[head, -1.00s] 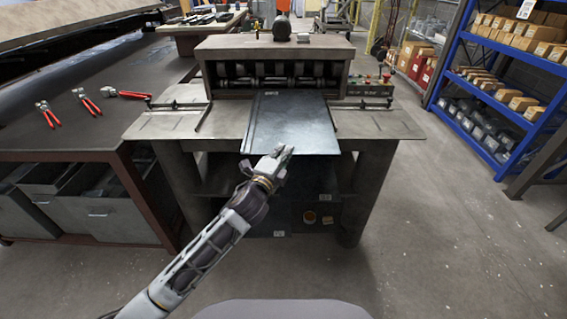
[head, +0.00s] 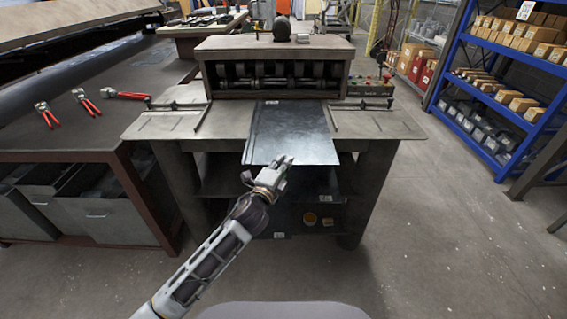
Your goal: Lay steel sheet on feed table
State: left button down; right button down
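The dark steel sheet (head: 291,132) lies flat on the feed table (head: 170,124) of the forming machine, between the two side guides. Its front edge overhangs the table's front edge, and its back edge is just in front of the rollers. My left gripper (head: 284,162) is at the sheet's front edge, left of its middle. The fingers overlap the edge in the picture. I cannot tell whether they grip it, as the fingertips are small. My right gripper is not in view.
The roller housing (head: 275,73) stands behind the sheet. A workbench (head: 70,140) with red-handled pliers (head: 86,101) is at left. A blue shelf rack (head: 490,85) with boxes stands at right.

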pick_arm(q)
jog(key=shift+r, duration=0.1)
jog(key=c, duration=2.2)
grip_release()
jog(key=shift+f, duration=0.2)
jog(key=o, duration=0.6)
jog(key=shift+c, duration=0.2)
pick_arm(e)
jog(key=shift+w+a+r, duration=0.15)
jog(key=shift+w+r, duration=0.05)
pick_arm(q)
jog(key=shift+r, duration=0.15)
jog(key=v, duration=1.2)
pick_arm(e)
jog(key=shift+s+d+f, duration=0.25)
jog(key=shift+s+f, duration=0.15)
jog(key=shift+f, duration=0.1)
pick_arm(q)
jog(key=shift+s, duration=0.1)
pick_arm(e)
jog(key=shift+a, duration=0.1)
